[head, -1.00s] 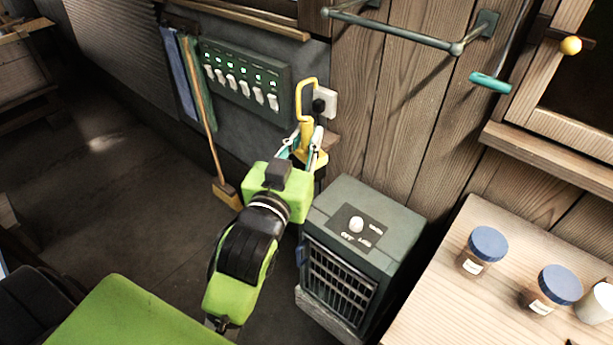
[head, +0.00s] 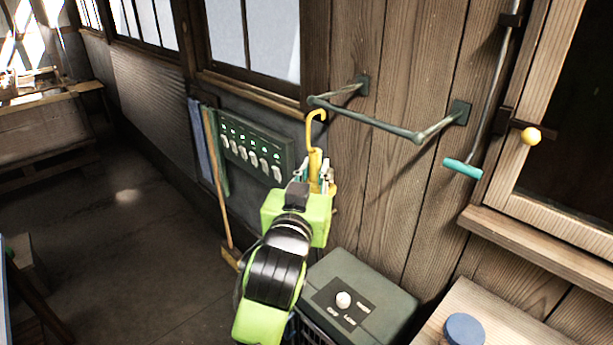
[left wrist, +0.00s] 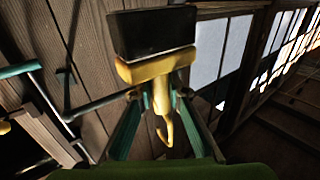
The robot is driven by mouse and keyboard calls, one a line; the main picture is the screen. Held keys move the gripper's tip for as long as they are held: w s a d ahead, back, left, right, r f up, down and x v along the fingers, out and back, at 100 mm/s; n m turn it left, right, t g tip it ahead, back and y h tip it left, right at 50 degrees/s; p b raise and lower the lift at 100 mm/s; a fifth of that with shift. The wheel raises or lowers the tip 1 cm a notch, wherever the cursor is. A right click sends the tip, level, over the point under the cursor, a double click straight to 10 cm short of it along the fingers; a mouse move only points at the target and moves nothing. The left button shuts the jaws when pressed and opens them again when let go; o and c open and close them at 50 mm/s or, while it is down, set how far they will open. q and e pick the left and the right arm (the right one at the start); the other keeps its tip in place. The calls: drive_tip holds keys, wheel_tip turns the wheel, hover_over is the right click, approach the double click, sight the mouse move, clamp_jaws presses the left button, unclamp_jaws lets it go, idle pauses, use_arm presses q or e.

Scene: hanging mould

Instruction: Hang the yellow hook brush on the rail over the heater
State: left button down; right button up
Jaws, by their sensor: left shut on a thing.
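The yellow hook brush (head: 315,160) is in my left gripper (head: 314,178), held upright with its hook upward. The hook's top shows just below the left front corner of the grey-green rail (head: 385,127); I cannot tell whether they touch. In the left wrist view the brush (left wrist: 158,66) shows its dark bristle block, yellow head and curved hook between the fingers of my left gripper (left wrist: 162,100). The heater (head: 375,285) stands on the floor below the rail, partly hidden by my left arm. My right gripper is out of view.
A switch panel (head: 250,150) is on the wall left of the brush, with a broom (head: 213,180) beside it. A rod with a teal handle (head: 462,169) hangs right of the rail. A blue-lidded jar (head: 464,330) stands on the bench at lower right.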

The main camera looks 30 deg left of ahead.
use_arm(q)
drive_tip(key=shift+w+d, duration=0.3)
drive_tip(key=shift+w, duration=0.35)
drive_tip(key=w+d+f+b, duration=0.1)
drive_tip(key=w+d+b, duration=0.1)
drive_tip(key=w, duration=0.3)
drive_tip(key=w+d+f+b, duration=0.1)
drive_tip(key=w+b, duration=0.2)
drive_tip(key=w, duration=0.2)
drive_tip(key=shift+w+d+f, duration=0.2)
drive_tip(key=shift+d+f, duration=0.1)
drive_tip(key=shift+d, duration=0.05)
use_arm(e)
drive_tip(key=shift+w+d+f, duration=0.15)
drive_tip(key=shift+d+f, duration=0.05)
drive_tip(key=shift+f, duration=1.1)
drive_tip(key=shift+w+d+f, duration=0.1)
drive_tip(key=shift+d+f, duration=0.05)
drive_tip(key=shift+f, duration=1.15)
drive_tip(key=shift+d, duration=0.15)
use_arm(q)
drive_tip(key=c, duration=1.9)
unclamp_jaws()
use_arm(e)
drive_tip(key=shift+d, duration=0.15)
